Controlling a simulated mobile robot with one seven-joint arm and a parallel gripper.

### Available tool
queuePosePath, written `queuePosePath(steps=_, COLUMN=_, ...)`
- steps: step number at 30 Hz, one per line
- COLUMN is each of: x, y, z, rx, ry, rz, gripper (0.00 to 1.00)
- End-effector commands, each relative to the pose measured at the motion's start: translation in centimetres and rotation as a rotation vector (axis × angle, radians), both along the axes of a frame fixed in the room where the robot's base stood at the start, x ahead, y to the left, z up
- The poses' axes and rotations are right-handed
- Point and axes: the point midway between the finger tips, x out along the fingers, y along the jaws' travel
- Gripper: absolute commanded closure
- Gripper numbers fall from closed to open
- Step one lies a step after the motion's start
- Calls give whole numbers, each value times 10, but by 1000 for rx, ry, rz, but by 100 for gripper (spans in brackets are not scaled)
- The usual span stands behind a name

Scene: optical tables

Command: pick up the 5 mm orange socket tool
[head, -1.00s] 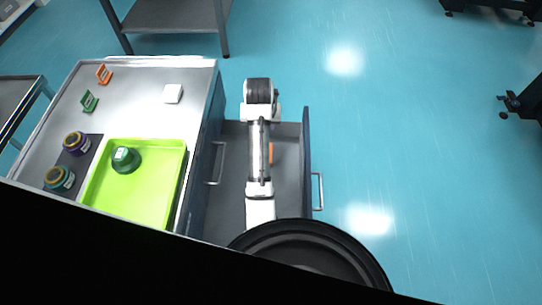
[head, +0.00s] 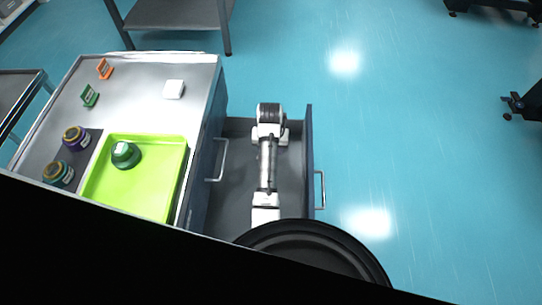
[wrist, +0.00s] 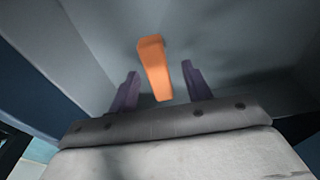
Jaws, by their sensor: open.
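The orange socket tool (wrist: 155,68) lies in the open drawer and shows in the wrist view between and beyond my two dark fingers. My gripper (wrist: 159,88) is open, with one finger on each side of the tool's near end. I cannot tell whether the fingers touch it. No marking on the tool can be read. In the head view my arm reaches down over the drawer and hides the tool and the gripper.
The open drawer (head: 291,169) has its front panel (head: 309,150) at right and the cabinet at left. On the cabinet top are a lime green tray (head: 150,205) with a green-capped jar (head: 125,155), two more jars, a white block (head: 173,89) and two small stands.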

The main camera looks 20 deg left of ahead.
Motion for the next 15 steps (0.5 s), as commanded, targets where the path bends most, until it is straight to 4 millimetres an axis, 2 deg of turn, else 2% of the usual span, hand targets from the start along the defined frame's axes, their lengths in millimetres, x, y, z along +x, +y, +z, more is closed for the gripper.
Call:
queuePosePath(steps=7, x=2, y=-1, z=-34, rx=-1, ry=3, rz=0, gripper=51)
queuePosePath(steps=15, x=3, y=-1, z=-38, rx=0, ry=-1, rz=0, gripper=51)
